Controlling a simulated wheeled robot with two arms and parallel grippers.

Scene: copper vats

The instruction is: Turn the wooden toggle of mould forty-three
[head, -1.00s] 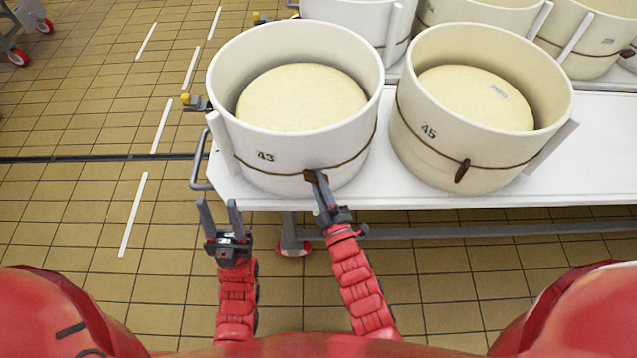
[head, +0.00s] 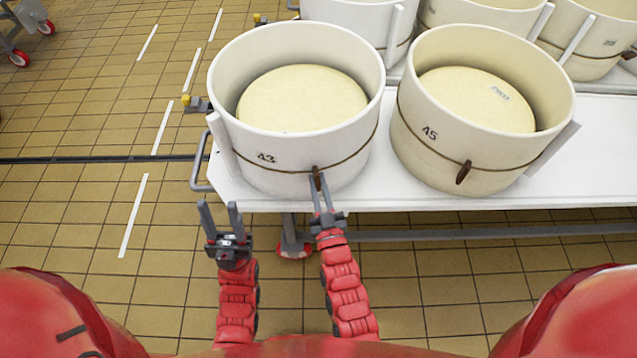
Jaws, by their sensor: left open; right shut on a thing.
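Mould forty-three (head: 264,172) is a white round mould with a cheese (head: 300,97) inside, standing at the left end of the white table. A cord runs round it, with a small brown wooden toggle (head: 316,178) upright on its front. My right gripper (head: 322,198) is at the front of the mould, its fingers pointing up and shut on the lower part of the toggle. The fingertips hide part of the toggle. My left gripper (head: 221,218) is open and empty, in front of and below the table's left corner, apart from the mould.
Mould forty-five (head: 425,160), with its own toggle (head: 463,173), stands close on the right. Several more moulds stand behind. The white table (head: 560,185) has a grey handle (head: 192,165) at its left end.

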